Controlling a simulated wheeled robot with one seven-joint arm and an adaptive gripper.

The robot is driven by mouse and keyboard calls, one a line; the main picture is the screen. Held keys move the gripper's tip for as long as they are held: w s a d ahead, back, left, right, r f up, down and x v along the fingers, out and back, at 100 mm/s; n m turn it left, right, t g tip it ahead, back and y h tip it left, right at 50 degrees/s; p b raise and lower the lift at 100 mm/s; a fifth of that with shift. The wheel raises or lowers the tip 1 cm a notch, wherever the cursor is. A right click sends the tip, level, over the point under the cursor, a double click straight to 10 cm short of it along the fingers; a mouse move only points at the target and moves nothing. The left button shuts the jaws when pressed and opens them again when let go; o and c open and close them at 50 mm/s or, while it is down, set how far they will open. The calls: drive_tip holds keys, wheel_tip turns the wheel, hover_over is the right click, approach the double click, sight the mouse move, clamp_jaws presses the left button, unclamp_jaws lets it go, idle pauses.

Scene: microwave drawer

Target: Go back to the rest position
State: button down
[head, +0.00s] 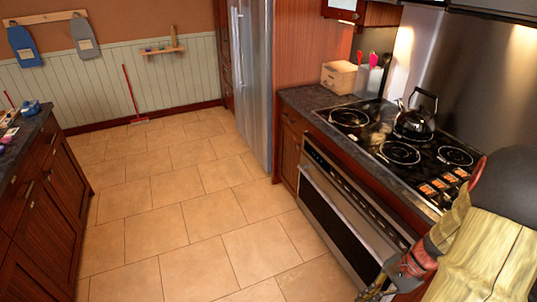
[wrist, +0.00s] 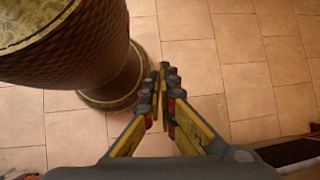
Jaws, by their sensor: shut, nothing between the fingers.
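My gripper (wrist: 163,72) points down at the tiled floor in the wrist view. Its two yellow and black fingers meet at the tips with nothing between them. In the head view my gripper (head: 375,292) shows at the lower right, in front of the oven, partly cut off by the bottom edge. My arm covers the lower right corner and hides part of the stove there.
A stove (head: 400,150) with a kettle (head: 415,115) stands at the right, above an oven (head: 345,215). A counter (head: 40,190) is at the left, a fridge (head: 250,80) at the back. A large drum-like object (wrist: 70,45) stands near my gripper. The middle floor (head: 180,210) is clear.

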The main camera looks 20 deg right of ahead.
drive_tip(key=w+a+r+n+t+h, duration=0.1)
drive_tip(key=a+r+n+t+h, duration=0.1)
drive_tip(key=a+r+n, duration=0.6)
drive_tip(key=w+a+r+n+t+h, duration=0.1)
drive_tip(key=a+r+n+t+h, duration=0.1)
drive_tip(key=a+r+n+h, duration=0.3)
drive_tip(key=shift+w+a+r+n+t, duration=0.2)
drive_tip(key=shift+a+r+n, duration=0.95)
drive_tip(key=shift+a+r, duration=1.55)
drive_tip(key=shift+w+a+r+n+t, duration=0.15)
drive_tip(key=shift+a+r+n, duration=1.1)
drive_tip(key=shift+r, duration=2.85)
